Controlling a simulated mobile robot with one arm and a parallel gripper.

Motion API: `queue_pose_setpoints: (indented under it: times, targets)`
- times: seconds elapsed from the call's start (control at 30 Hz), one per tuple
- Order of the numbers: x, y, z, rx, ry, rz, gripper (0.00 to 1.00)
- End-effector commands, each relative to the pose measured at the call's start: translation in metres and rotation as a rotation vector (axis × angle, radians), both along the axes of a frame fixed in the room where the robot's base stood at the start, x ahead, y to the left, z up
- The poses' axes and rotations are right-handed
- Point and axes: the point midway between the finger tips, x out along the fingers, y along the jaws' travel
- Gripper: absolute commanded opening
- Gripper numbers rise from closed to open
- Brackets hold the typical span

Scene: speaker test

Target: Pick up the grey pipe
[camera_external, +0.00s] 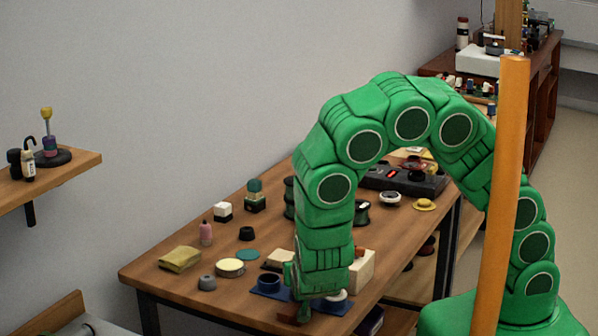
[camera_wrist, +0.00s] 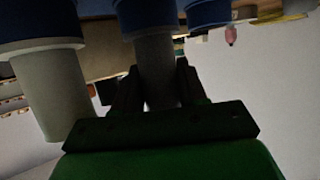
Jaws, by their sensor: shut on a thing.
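In the wrist view, which looks upside down, a grey pipe (camera_wrist: 155,60) stands between the two dark fingers of my gripper (camera_wrist: 157,75), which is shut on it. One end of the pipe meets a blue collar (camera_wrist: 148,18). A second, wider grey cylinder (camera_wrist: 50,95) with a blue collar (camera_wrist: 40,25) is to the left, apart from the fingers. In the external view my gripper (camera_external: 303,308) points down at the table's front edge. The held pipe is hidden there by my arm.
A cream block (camera_external: 362,270) stands right of my gripper. An orange post (camera_external: 503,190) crosses the right foreground.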

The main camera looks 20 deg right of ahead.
Motion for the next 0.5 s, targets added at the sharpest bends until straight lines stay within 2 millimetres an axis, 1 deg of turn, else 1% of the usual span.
queue_pose_setpoints:
  times: [0.27, 0.37, 0.5]
  targets:
    - [0.0, 0.0, 0.001, 0.001, 0.0, 0.0, 0.12]
    - [0.0, 0.0, 0.005, 0.002, 0.0, -0.001, 0.12]
    - [0.0, 0.0, 0.015, 0.004, -0.001, -0.002, 0.12]
